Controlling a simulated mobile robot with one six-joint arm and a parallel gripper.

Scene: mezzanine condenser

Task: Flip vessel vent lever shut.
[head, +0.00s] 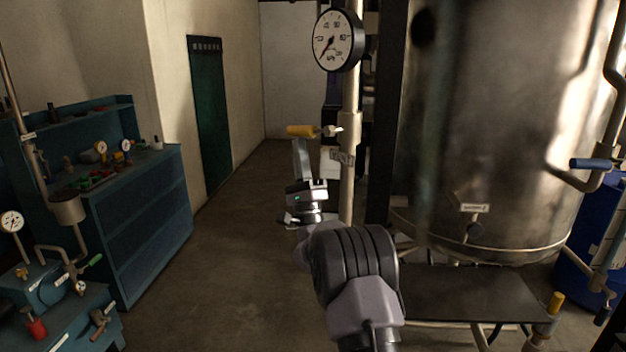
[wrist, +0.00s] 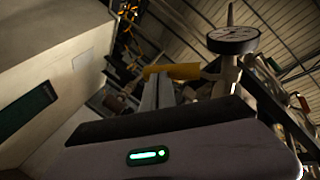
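A lever with a yellow grip (head: 302,131) sticks out level to the left from a valve on a pale upright pipe (head: 348,190), below a round gauge. I take it for the vent lever; its tag (head: 342,157) is too small to read. The yellow lever (wrist: 172,72) also shows in the wrist view, crossing just beyond my fingertips. My gripper (head: 301,143) points upward just below the yellow grip.
The gauge (head: 338,40) hangs above the lever. A big metal vessel (head: 500,130) stands to the right, with a blue-handled lever (head: 590,163) on its pipe. A teal bench (head: 145,225) with small parts is at left. The floor between is clear.

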